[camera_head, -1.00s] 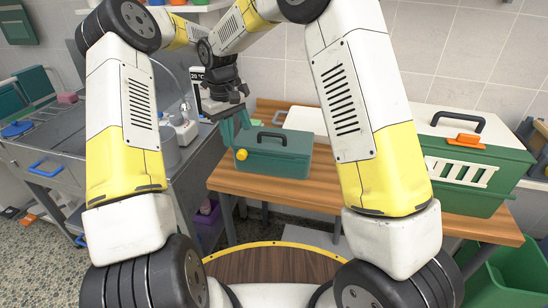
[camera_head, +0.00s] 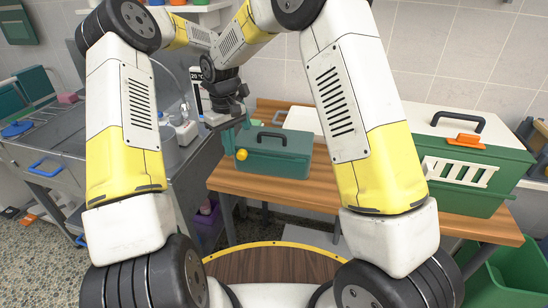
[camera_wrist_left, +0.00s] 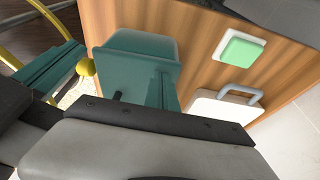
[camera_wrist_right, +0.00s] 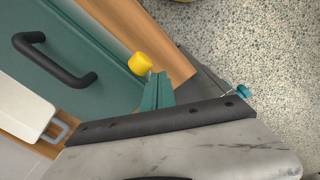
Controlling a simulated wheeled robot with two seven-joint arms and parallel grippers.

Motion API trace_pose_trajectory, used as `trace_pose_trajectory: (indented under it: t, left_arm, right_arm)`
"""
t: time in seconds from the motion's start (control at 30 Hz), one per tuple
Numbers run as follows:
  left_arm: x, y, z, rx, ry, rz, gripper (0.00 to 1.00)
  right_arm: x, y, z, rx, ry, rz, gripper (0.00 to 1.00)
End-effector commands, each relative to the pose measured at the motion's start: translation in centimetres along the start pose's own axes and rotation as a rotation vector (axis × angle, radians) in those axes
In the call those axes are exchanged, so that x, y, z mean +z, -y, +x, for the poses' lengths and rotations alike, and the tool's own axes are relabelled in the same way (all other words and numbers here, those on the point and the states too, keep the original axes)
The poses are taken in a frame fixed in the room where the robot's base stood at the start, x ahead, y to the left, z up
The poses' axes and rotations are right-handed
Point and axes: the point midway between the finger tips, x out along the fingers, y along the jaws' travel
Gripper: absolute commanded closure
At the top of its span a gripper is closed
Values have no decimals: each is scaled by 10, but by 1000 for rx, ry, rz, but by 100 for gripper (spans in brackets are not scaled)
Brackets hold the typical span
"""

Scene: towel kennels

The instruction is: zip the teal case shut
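The teal case (camera_head: 272,150) stands on the wooden table with a black handle on top and a yellow knob (camera_head: 241,155) at its left end. It also shows in the left wrist view (camera_wrist_left: 135,65) and the right wrist view (camera_wrist_right: 60,95). My left gripper (camera_wrist_left: 160,118) is close to the case. Both are near the case's left end; their fingertips are partly hidden.
A green carrier (camera_head: 465,185) with an orange latch stands on the table's right. A white case (camera_head: 303,119) lies behind the teal case. A metal sink unit (camera_head: 75,150) is at left. A green bin (camera_head: 510,270) stands at lower right. Bare table (camera_head: 290,192) lies in front.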

Motion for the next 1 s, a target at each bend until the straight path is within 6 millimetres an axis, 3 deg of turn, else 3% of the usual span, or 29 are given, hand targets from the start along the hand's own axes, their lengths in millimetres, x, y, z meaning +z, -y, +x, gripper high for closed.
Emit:
trace_pose_trajectory:
  t: [0.33,1.0]
  left_arm:
    - [0,0,0,0,0,0,100]
    - [0,0,0,0,0,0,100]
  right_arm:
    - [3,-2,0,0,0,1,100]
    - [37,-25,0,0,0,2,100]
